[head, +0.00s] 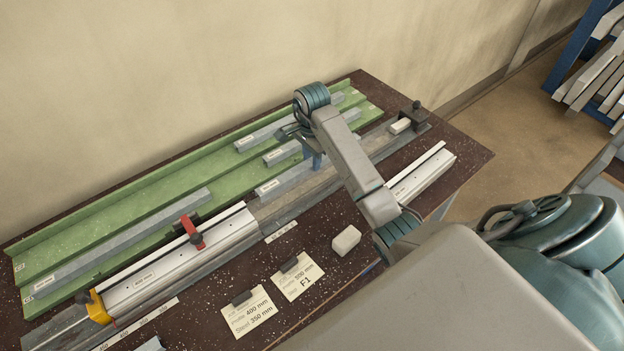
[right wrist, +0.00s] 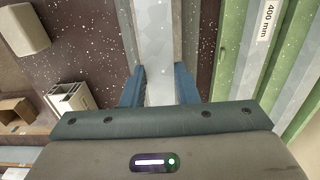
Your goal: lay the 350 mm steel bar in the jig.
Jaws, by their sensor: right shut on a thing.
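My right gripper (head: 314,160) reaches over the bench and is shut on a grey steel bar (head: 282,182). In the right wrist view the bar (right wrist: 156,45) runs lengthwise between the blue fingers (right wrist: 159,88). The bar is near the jig (head: 286,207), beside the green rack; whether it touches the jig bed is unclear. Its length label is too small to read. The jig holds a silver profile (head: 165,268) marked 400 mm, with a yellow stop (head: 97,306) at its near left end and a red-handled clamp (head: 191,232) across it. My left gripper is not in view.
A green rack (head: 150,190) with several grey bars lies along the wall side. A black end block (head: 415,115), white blocks (head: 346,240) (head: 400,126) and a silver profile (head: 420,175) are to the right. Two cards (head: 249,312) (head: 298,277) lie in front, one reading 400 mm and 350 mm.

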